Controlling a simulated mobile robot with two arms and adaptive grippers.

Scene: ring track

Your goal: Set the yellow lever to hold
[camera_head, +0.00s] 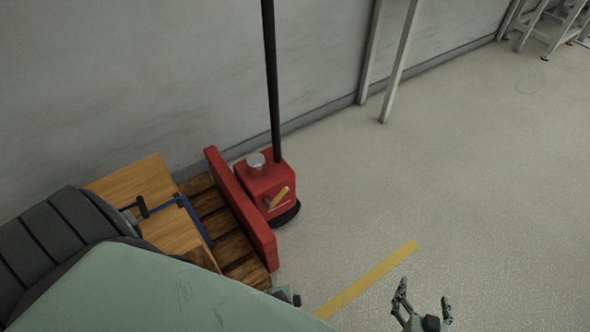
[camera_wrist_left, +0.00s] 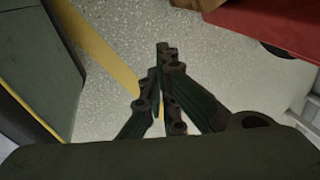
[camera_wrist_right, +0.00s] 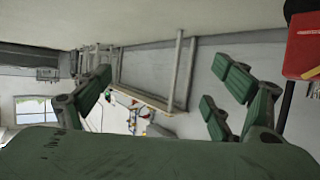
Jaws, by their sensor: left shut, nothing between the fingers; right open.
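The yellow lever (camera_head: 279,196) is on the side of a red box (camera_head: 262,180) with a silver knob on top, beside a dark pole. The lever slants up to the right; any marks around it are too small to read. My right gripper (camera_head: 422,297) is open and empty, well to the lower right of the lever. In the right wrist view the right gripper (camera_wrist_right: 165,84) has its fingers spread, and a red box (camera_wrist_right: 306,45) shows at the upper right edge. My left gripper (camera_wrist_left: 161,48) is shut and empty in the left wrist view, above the floor.
A red board (camera_head: 240,205) and a wooden pallet (camera_head: 208,212) stand left of the red box. A yellow floor line (camera_head: 368,278) runs between the box and my right gripper. The grey wall (camera_head: 130,80) is behind.

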